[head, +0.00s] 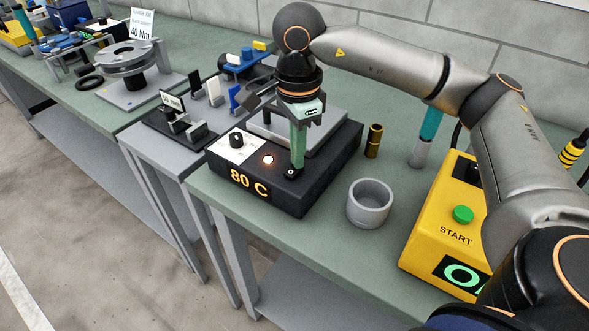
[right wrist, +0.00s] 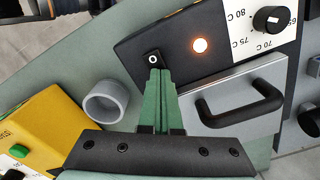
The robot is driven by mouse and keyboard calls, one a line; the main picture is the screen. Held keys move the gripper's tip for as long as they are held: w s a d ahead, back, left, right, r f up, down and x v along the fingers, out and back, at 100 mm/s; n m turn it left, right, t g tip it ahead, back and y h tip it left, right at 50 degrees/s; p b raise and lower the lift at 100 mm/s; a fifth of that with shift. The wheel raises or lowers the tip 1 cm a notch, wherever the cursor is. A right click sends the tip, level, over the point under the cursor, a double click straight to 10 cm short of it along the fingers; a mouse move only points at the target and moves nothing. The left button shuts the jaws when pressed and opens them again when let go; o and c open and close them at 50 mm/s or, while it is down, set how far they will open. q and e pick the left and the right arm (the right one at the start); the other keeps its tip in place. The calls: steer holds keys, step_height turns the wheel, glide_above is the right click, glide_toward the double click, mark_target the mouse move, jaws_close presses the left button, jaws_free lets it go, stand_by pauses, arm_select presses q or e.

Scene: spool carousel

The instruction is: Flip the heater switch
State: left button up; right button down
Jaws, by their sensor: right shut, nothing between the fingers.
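The heater (head: 262,195) is a black box on the bench with an "80 C" display, and it also shows in the right wrist view (right wrist: 185,40). The round indicator light (head: 268,160) glows orange-white. My right gripper (head: 297,164) points down with its green fingers shut and empty. The fingertips (right wrist: 157,70) are right at the switch; I cannot tell whether they touch it. My left gripper is not in view.
A dial (head: 237,140) sits left of the light. A grey cup (head: 369,203) and a yellow START box (head: 440,235) stand to the right, a brass cylinder (head: 374,141) behind.

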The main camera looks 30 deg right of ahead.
steer(key=shift+f, duration=0.1)
steer(key=shift+r+p, duration=2.45)
steer(key=shift+r, duration=1.05)
